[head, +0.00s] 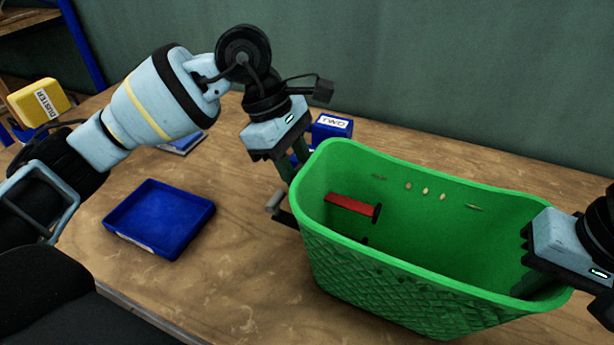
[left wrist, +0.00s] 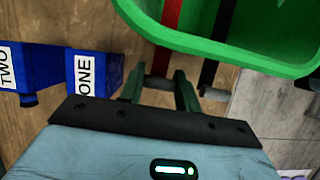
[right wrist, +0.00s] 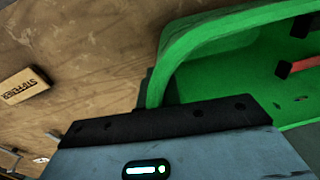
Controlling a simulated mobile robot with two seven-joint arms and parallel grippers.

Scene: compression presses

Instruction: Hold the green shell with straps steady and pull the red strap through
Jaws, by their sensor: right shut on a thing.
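The green shell (head: 430,290) stands on the wooden table, open side up. The red strap (head: 352,206) runs inside it from the left end wall and has a black end piece. It also shows in the left wrist view (left wrist: 172,14). A black strap (left wrist: 212,65) beside it ends in a grey bar (left wrist: 215,93). My left gripper (left wrist: 160,80) is at the outside of the left end, its fingers apart on either side of another grey bar (left wrist: 158,87) in line with the red strap. My right gripper (head: 532,262) is shut on the shell's right end wall; its fingertips are mostly hidden.
An empty blue tray (head: 160,218) lies left of the shell. A blue block marked TWO (head: 332,127) stands behind the left gripper. A yellow DUSTER box (head: 40,102) is at the far left. A STIFFENER block (right wrist: 24,86) lies on the table.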

